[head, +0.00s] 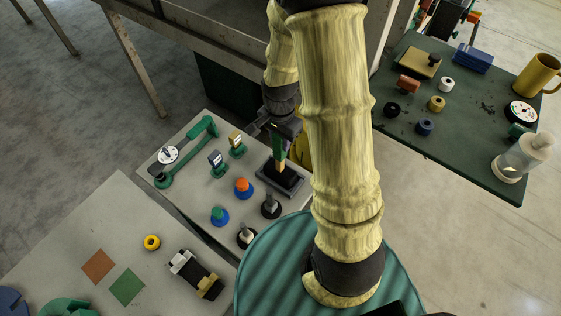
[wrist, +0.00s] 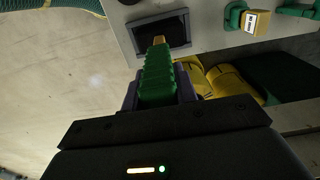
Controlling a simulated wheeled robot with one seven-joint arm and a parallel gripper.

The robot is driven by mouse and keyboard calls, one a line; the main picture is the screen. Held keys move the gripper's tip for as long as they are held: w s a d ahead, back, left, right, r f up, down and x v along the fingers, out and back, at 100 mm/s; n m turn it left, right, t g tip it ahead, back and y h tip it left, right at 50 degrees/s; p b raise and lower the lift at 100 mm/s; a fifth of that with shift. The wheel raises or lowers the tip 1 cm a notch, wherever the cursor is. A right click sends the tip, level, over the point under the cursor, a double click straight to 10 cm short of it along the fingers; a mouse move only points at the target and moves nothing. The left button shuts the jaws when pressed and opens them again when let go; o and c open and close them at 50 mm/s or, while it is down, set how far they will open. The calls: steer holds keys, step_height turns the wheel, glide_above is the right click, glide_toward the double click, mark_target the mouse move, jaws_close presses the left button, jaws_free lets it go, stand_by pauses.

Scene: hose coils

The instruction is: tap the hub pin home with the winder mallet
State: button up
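My gripper (head: 283,128) points down over the grey bench at the picture's middle. Its fingers (wrist: 158,92) stand close on both sides of a ribbed green handle, which I take for the winder mallet's (wrist: 157,75). In the head view the mallet (head: 280,150) is upright, its yellowish lower shaft reaching a black block in a dark grey tray (head: 262,182). I cannot tell whether that block is the mallet's head. Which piece is the hub pin is not clear; grey pins stand in black round bases (head: 270,208) (head: 246,237) nearby.
Blue bases with an orange knob (head: 243,187) and a green knob (head: 219,215) stand left of the tray. A dark green table (head: 455,135) at right holds several items.

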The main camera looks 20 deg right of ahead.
jaws_close()
steer(key=shift+r+p, duration=0.65)
steer(key=shift+r, duration=0.1)
stand_by(0.5)
steer(key=shift+r+p, duration=2.8)
steer(key=shift+r, duration=0.6)
